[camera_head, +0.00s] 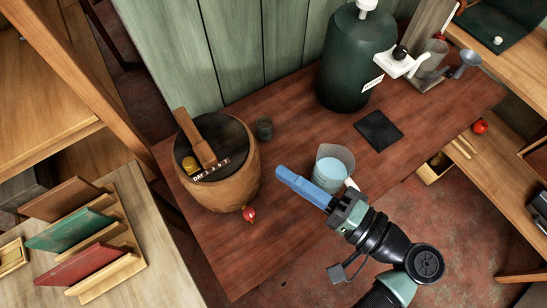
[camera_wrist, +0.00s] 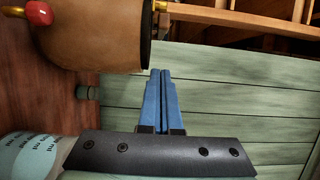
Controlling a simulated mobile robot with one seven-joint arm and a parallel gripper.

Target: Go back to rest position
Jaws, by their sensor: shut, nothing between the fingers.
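My gripper (camera_head: 281,173) has long blue fingers and hangs over the dark red wooden table (camera_head: 290,235), pointing up and left in the head view. In the wrist view its fingers (camera_wrist: 160,72) lie side by side, closed with nothing between them. A clear beaker with pale blue contents (camera_head: 330,170) is right beside the fingers in the head view. It also shows at the lower left of the wrist view (camera_wrist: 25,155). I cannot tell whether the fingers touch it.
A wooden barrel (camera_head: 230,185) with a red-knobbed tap (camera_head: 249,214) stands left of my gripper. A small dark jar (camera_head: 264,128), a black pad (camera_head: 378,131) and a large green container (camera_head: 352,65) are further back. Green plank wall (camera_head: 235,45) bounds the table.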

